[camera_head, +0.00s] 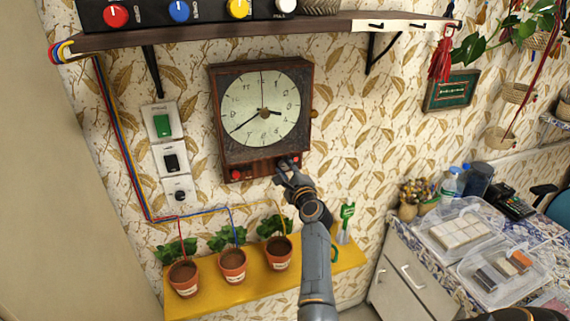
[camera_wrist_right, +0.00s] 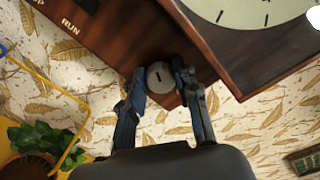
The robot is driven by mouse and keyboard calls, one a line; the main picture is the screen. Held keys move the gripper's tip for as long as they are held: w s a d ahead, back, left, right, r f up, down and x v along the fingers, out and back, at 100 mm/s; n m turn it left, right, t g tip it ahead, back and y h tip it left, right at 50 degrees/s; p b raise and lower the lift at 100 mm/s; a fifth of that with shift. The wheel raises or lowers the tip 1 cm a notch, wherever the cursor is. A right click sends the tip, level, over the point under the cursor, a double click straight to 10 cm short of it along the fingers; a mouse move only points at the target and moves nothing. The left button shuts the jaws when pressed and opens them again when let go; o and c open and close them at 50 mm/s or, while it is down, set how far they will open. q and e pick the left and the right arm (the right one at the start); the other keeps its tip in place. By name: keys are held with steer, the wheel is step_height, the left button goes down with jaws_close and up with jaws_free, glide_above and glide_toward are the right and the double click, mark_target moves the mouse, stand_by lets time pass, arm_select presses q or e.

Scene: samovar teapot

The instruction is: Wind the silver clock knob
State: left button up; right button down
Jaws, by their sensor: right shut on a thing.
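The wall clock (camera_head: 261,104) has a dark wooden case and a pale round dial with black hands. Its lower panel (camera_head: 250,172) carries a red button (camera_head: 236,174) at the left. The silver knob (camera_wrist_right: 159,80) is a round disc with a dark slot, on the wooden panel in the right wrist view. My right gripper (camera_head: 286,165) reaches up to the panel's right part and hides the knob in the head view. In the wrist view its fingers (camera_wrist_right: 160,70) stand on either side of the knob, shut on it. My left gripper is not in view.
A shelf (camera_head: 200,35) with coloured knobs is above the clock. Switches (camera_head: 161,121) and wires are to the left. Potted plants (camera_head: 232,262) stand on a yellow shelf (camera_head: 206,300) below. A small brass knob (camera_head: 314,114) sits on the case's right side. A cluttered counter is at right.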

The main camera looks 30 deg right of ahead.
steer(key=m+p, duration=0.1)
steer(key=m, duration=0.3)
steer(key=shift+m+p, duration=0.3)
steer(key=shift+p, duration=0.05)
steer(key=m, duration=0.2)
steer(key=shift+m, duration=0.3)
steer(key=shift+d+m, duration=0.1)
steer(key=shift+m, duration=1.5)
steer(key=c, duration=1)
jaws_free()
